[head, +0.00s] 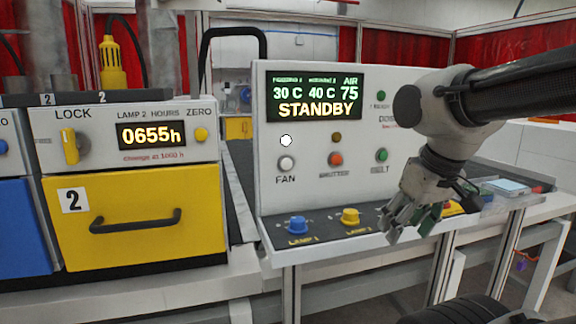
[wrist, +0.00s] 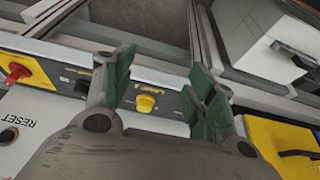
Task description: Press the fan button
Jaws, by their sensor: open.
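The fan button (head: 286,163) is a round white-grey button above the label FAN, low on the left of the upright control panel (head: 330,195). A lit white lamp (head: 286,141) sits just above it. My gripper (head: 410,222) is to the right of the button and lower, over the right part of the sloping console, apart from the fan button. In the wrist view my gripper (wrist: 160,100) is open, its fingers spread with nothing held between them. A yellow knob (wrist: 146,103) shows in the gap beyond the fingers. The fan button is not seen in the wrist view.
The display (head: 315,97) reads STANDBY. An orange button (head: 335,159) and a green button (head: 382,155) stand right of the fan button. A blue knob (head: 297,225) and a yellow knob (head: 350,217) rise from the console below. A yellow drawer (head: 140,250) stands left.

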